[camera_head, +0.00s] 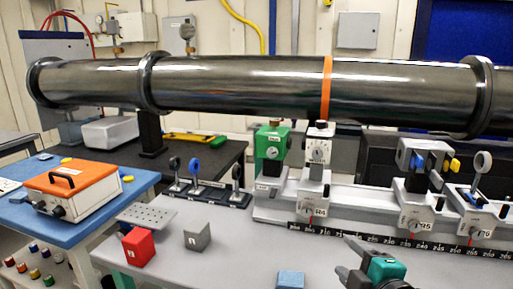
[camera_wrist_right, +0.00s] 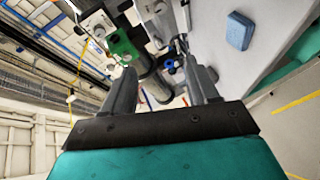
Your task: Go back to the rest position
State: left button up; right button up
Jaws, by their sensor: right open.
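My right gripper (camera_head: 347,256) shows at the bottom of the head view, right of centre, with dark fingers and a teal body. It is in front of the grey bench and the black scale strip. In the right wrist view its two fingers (camera_wrist_right: 163,82) stand apart with nothing held between them. The view between and beyond them shows the bench gear at a steep tilt. My left gripper is in neither view.
A blue block (camera_head: 291,280) lies left of my right gripper; it also shows in the wrist view (camera_wrist_right: 239,30). A red block (camera_head: 138,247) and a grey block (camera_head: 197,236) stand farther left. The optical rail (camera_head: 350,196) lies behind, below a large metal pipe (camera_head: 240,82).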

jog(key=s+f+m+g, duration=0.2)
jog(key=s+f+m, duration=0.5)
jog(key=f, duration=0.5)
jog(key=s+f+m+g+h, duration=0.1)
jog(key=s+f+m+g, duration=0.1)
jog(key=s+f+m, duration=0.5)
jog(key=s+f, duration=0.4)
jog(key=f, duration=0.1)
jog(key=shift+a, duration=0.15)
